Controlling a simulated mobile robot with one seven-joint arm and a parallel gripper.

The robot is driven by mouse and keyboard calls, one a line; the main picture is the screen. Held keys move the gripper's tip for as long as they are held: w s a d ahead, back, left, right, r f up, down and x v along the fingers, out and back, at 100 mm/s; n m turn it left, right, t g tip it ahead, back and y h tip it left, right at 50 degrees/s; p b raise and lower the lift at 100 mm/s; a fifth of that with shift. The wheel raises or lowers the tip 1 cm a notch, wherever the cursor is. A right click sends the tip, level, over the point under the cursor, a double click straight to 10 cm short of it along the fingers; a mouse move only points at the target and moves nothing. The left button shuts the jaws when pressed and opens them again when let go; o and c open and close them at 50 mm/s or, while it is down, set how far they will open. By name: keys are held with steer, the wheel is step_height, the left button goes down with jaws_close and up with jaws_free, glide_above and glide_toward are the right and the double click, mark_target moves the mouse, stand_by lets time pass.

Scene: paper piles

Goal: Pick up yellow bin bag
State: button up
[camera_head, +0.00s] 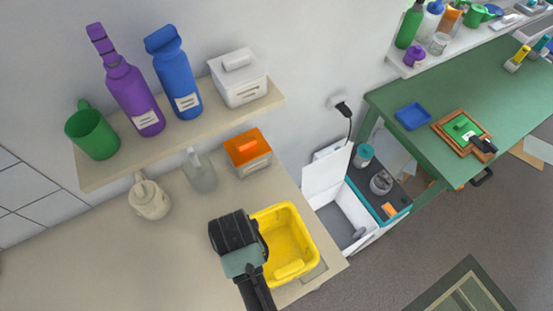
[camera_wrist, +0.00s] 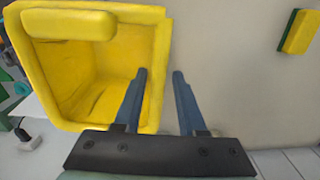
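The yellow bin bag (camera_head: 290,236) looks like an open, square yellow tub with a thick rim and a yellow block on its near rim. It sits on the beige counter at the front right in the head view. In the wrist view the bin bag (camera_wrist: 92,72) fills the left side. My gripper (camera_wrist: 160,72) is open, with the left finger over the bin's inside and the right finger over the counter outside. The bin's right wall shows between the fingers; I cannot tell whether they touch it. In the head view my wrist hides the bin's left side and the fingertips.
A yellow-green sponge (camera_wrist: 298,31) is right of my gripper. Behind the bin stand an orange-lidded box (camera_head: 248,152), a clear bottle (camera_head: 200,171) and a beige jug (camera_head: 149,198). A shelf (camera_head: 184,137) hangs above. An open white cooler (camera_head: 345,225) is to the right.

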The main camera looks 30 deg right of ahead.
steer(key=shift+w+d+f+p, duration=0.1)
steer(key=shift+f+p, duration=0.1)
steer(key=shift+f, duration=0.8)
steer(key=shift+w+a+f+p, duration=0.1)
steer(key=shift+f+p, duration=0.1)
steer(key=shift+f, duration=0.8)
steer(key=shift+w+d+f+p, duration=0.1)
steer(key=shift+f+p, duration=0.1)
steer(key=shift+f, duration=0.8)
jaws_close()
